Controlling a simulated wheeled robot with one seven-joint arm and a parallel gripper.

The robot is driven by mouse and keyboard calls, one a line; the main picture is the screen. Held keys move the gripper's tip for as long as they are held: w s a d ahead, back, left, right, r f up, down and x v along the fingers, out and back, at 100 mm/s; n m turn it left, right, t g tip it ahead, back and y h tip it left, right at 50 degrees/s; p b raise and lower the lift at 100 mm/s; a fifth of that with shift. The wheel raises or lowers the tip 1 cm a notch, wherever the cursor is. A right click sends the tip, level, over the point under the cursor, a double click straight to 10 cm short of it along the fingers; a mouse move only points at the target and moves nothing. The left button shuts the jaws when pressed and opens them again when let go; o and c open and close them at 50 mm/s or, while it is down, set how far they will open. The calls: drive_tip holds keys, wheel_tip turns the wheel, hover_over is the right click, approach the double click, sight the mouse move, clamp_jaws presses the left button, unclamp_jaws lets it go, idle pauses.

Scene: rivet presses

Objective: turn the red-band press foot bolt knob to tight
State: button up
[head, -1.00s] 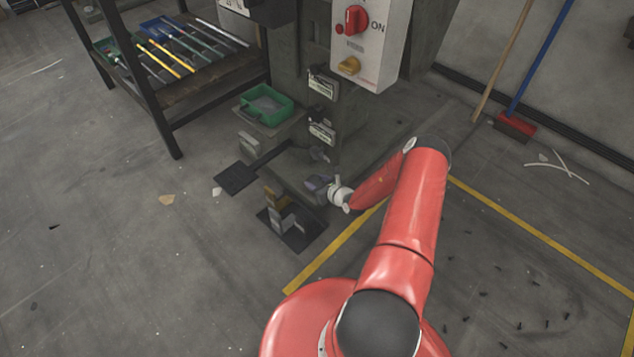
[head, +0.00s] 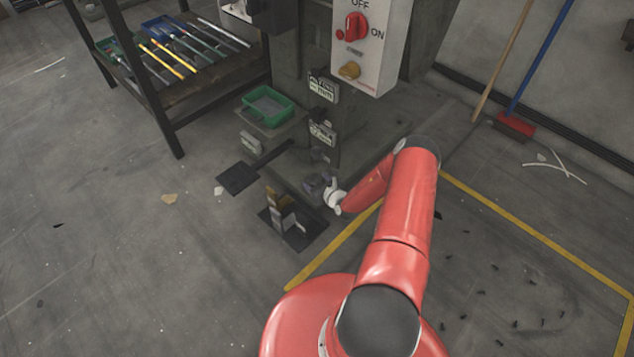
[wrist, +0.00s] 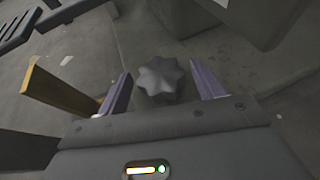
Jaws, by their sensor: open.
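A grey star-shaped knob (wrist: 160,80) shows in the wrist view, between the two purple fingers of my gripper (wrist: 161,74). The fingers are apart, with a gap to the knob on each side; I cannot tell how deep the knob sits between them. In the head view my gripper (head: 314,185) is low at the foot of the press (head: 350,130), mostly hidden by my wrist. The knob cannot be made out in the head view. No red band is visible on the press.
A switch box (head: 372,50) with a red switch hangs on the press. A green tray (head: 267,105) sits left of the column. A dark floor plate (head: 308,232) with upright brackets (head: 283,215) is close left of my gripper. A tool rack (head: 165,95) stands at upper left.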

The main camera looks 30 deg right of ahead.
drive_tip(key=p+v, duration=0.1)
drive_tip(key=v, duration=0.6)
drive_tip(key=shift+s, duration=0.4)
drive_tip(key=shift+s+r, duration=0.1)
